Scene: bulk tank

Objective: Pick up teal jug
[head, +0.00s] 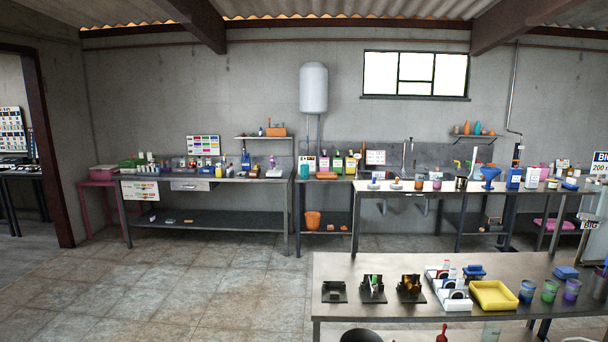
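I cannot pick out a teal jug for certain at this distance. A small teal vessel (477,129) stands upright on the small wall shelf right of the window's lower edge, between orange ones. A teal-and-white item (305,168) stands at the left end of the middle wall bench; its shape is too small to tell. My gripper is not in view.
A steel table (340,268) in front holds black stands, a white rack, a yellow tray (493,295) and several coloured cups. Behind it is a long bench (400,187) with containers. A cluttered bench (230,180) stands left. The tiled floor (190,290) at left is clear.

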